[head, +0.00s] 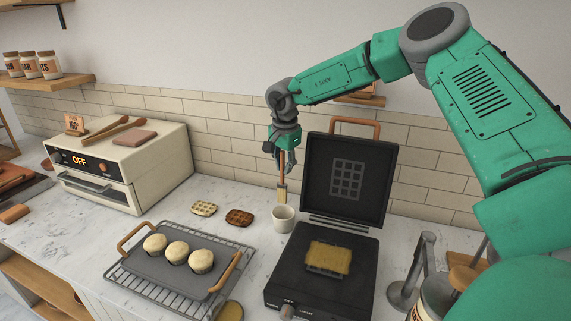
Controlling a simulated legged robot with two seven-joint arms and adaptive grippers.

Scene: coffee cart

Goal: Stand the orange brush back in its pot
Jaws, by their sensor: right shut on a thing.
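The orange brush (282,187) hangs upright from my right gripper (280,160), which is shut on its handle. Its pale bristles point down. The white pot (283,218) stands on the counter just left of the waffle iron. The brush's bristle end is right above the pot's rim, or just at it; I cannot tell the exact gap. My left gripper is not in view.
The waffle iron (345,187) is open with a waffle (328,258) on its lower plate. A grey tray (155,266) with three muffins sits on a wire rack at the left front. A toaster oven (155,150) stands further left.

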